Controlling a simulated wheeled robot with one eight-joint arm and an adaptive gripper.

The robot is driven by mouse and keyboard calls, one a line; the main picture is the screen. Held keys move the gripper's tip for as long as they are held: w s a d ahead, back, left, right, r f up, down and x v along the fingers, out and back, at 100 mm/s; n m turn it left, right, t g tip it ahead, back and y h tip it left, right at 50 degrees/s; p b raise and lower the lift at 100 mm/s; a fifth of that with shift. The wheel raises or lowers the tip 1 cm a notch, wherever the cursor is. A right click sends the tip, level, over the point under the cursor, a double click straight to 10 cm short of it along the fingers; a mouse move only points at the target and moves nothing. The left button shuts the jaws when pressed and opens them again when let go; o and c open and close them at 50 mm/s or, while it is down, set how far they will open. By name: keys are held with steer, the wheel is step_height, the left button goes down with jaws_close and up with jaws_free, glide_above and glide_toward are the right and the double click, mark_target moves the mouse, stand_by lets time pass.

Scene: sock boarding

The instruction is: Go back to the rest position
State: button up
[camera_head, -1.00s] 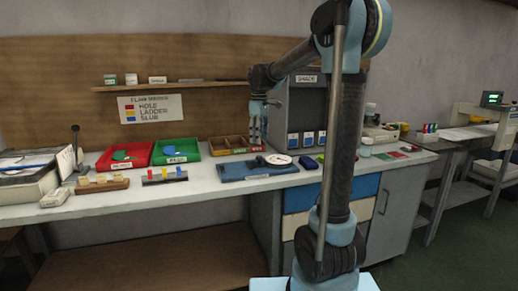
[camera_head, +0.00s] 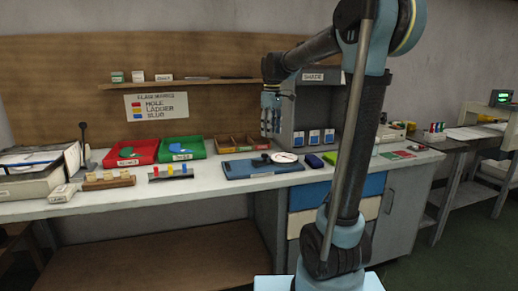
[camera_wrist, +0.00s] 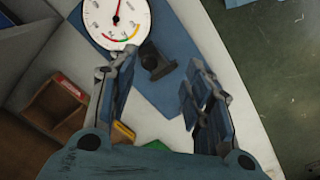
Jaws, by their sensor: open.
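My gripper (camera_head: 270,112) hangs pointing down above the back of the workbench, in front of the wooden divided tray and left of the grey shade cabinet. In the wrist view my gripper (camera_wrist: 160,95) shows its two fingers spread apart with nothing between them. Below it lie a blue mat (camera_wrist: 185,75), a round white dial gauge (camera_wrist: 115,20) and a small dark knob-like part (camera_wrist: 155,62). In the head view the blue mat (camera_head: 245,170) lies flat on the bench and the dial (camera_head: 284,157) is at its right end.
A red bin (camera_head: 115,158) and a green bin (camera_head: 180,155) stand left of the wooden divided tray (camera_head: 230,150). The shade cabinet (camera_head: 315,105) stands close to the right of my gripper. A shelf (camera_head: 170,84) runs along the back wall. The bench front (camera_head: 120,205) is mostly clear.

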steer(key=s+d+f+m+t, duration=0.1)
steer(key=s+d+f+m, duration=0.3)
steer(key=s, duration=0.5)
steer(key=s+d+f+m, duration=0.2)
steer(key=s+d+f, duration=0.25)
steer(key=s, duration=0.35)
steer(key=s+d+f+m, duration=0.2)
steer(key=s+f, duration=0.4)
steer(key=f, duration=0.1)
steer(key=s+d+f+m+t, duration=0.1)
steer(key=s+d+f+m, duration=0.1)
steer(key=s+f, duration=0.5)
steer(key=shift+s+d+m, duration=0.25)
steer(key=shift+m, duration=0.15)
steer(key=shift+w+f, duration=0.1)
steer(key=shift+f, duration=0.05)
